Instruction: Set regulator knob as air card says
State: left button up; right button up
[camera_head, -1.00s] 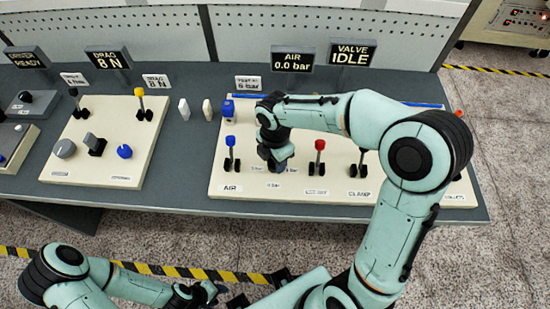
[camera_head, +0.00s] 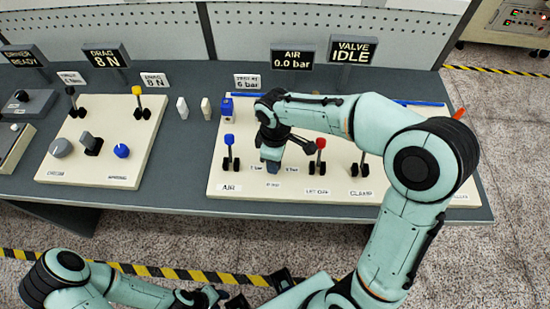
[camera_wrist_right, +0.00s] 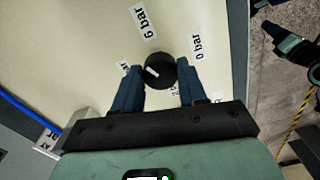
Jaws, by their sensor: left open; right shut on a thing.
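The regulator knob (camera_wrist_right: 163,66) is round and black with a white mark. It sits between the two blue fingers of my right gripper (camera_wrist_right: 159,80) in the right wrist view. The gripper is shut on it. Printed labels around it read 6 bar (camera_wrist_right: 145,20) and 0 bar (camera_wrist_right: 198,45); others are partly covered. In the head view my right gripper (camera_head: 272,166) points down at the cream panel and hides the knob. The air card (camera_head: 247,81) reads 6 bar. The AIR display (camera_head: 292,58) reads 0.0 bar. My left gripper (camera_head: 207,297) is open and empty, low in the picture.
The AIR lever (camera_head: 229,150) with a blue top stands left of my right gripper; a red-topped lever (camera_head: 320,153) stands close on its right. The VALVE display (camera_head: 352,51) reads IDLE. A second panel (camera_head: 70,172) with knobs and levers lies at the left.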

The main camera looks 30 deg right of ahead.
jog(key=m, duration=0.5)
jog(key=shift+b, duration=0.35)
jog(key=shift+m, duration=0.3)
jog(key=o, duration=1.1)
jog(key=shift+c, duration=0.2)
notch_tip(320, 180, up, 14)
jog(key=p, duration=0.2)
jog(key=shift+f, duration=0.25)
